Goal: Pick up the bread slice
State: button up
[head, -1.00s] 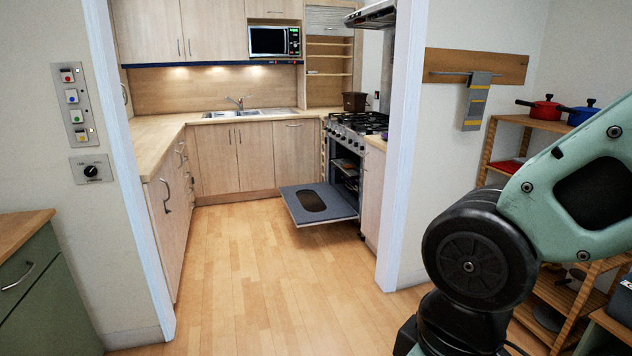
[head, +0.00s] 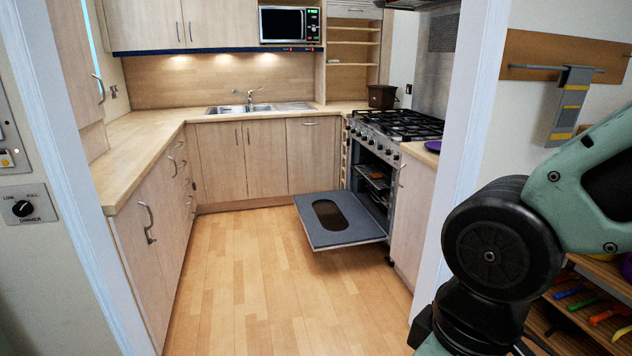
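I cannot make out a bread slice in the head view. The range cooker (head: 398,124) stands on the right side of the kitchen. Its oven door (head: 340,238) is folded down open, and racks (head: 377,177) show inside; what lies on them is too small to tell. My arm shows at the right edge, but my gripper is out of view.
A doorway frame (head: 470,110) stands on the right, close to my arm, and another jamb (head: 75,190) on the left. The wooden floor (head: 235,270) between them is clear up to the open oven door. Counters (head: 145,150) line the left and back.

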aim_at(375, 176)
jog(key=i, duration=4)
jog(key=i+l+u, duration=0.2)
jog(key=i, duration=0.65)
jog(key=j, duration=0.1)
